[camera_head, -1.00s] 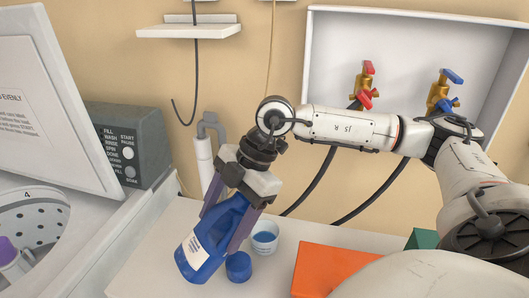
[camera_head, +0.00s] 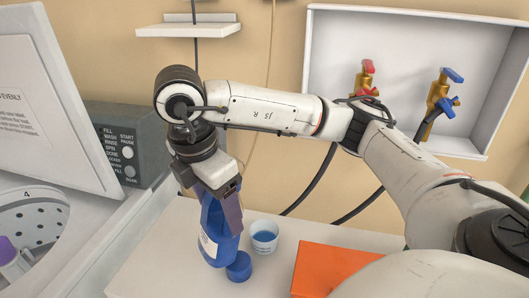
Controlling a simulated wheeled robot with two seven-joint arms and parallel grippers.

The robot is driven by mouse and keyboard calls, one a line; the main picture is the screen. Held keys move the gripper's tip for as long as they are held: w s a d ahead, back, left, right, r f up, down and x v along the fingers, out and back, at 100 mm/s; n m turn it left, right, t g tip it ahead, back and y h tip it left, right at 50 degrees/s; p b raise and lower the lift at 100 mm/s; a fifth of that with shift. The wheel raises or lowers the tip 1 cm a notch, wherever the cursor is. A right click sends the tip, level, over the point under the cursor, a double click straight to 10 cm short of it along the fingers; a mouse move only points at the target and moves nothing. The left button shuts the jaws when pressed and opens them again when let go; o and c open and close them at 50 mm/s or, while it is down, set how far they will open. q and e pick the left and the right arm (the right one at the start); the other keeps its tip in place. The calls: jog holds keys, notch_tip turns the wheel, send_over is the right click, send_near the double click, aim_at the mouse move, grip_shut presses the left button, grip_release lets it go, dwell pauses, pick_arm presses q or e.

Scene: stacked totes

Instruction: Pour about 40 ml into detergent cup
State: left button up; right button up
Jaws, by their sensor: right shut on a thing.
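My right gripper (camera_head: 217,208) is shut on a blue detergent bottle (camera_head: 213,240) with a white label, holding its upper part. The bottle looks close to upright; I cannot tell whether its base touches the counter. Its mouth is hidden by the gripper. The white detergent cup (camera_head: 264,247) stands upright just right of the bottle, apart from it, with blue liquid inside. A round blue cap (camera_head: 239,267) lies on the counter in front of the cup, beside the bottle's base. My left gripper is not in view.
The white counter (camera_head: 160,255) has free room left of the bottle. An orange box (camera_head: 330,268) lies right of the cup. The washer's raised lid (camera_head: 55,110), drum (camera_head: 38,222) and control panel (camera_head: 128,140) are at left. Taps (camera_head: 438,95) are on the back wall.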

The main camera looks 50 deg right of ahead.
jog(key=shift+f+g+h, duration=0.15)
jog(key=shift+g+h, duration=0.15)
jog(key=shift+h, duration=0.8)
jog(key=shift+r, duration=3.45)
